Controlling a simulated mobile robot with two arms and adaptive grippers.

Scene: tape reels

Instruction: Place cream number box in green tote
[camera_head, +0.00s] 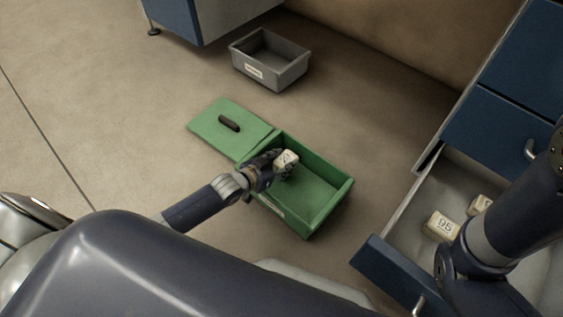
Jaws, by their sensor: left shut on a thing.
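The green tote (325,209) stands open on the floor in the middle of the head view. Its green lid (207,130) with a dark handle lies flat beside it at the upper left. My left gripper (276,168) is over the tote's left part, shut on a cream number box (288,158). The box is over or inside the tote's opening; its exact height is hard to tell. Its number is not clearly readable. My right arm comes in at the right over the drawer, and its gripper is not in view.
A grey bin (270,60) with a white label sits on the floor behind the tote. A blue cabinet's open drawer (407,214) at the right holds a cream box marked 95 (442,226) and another cream box (479,205). The floor left of the lid is clear.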

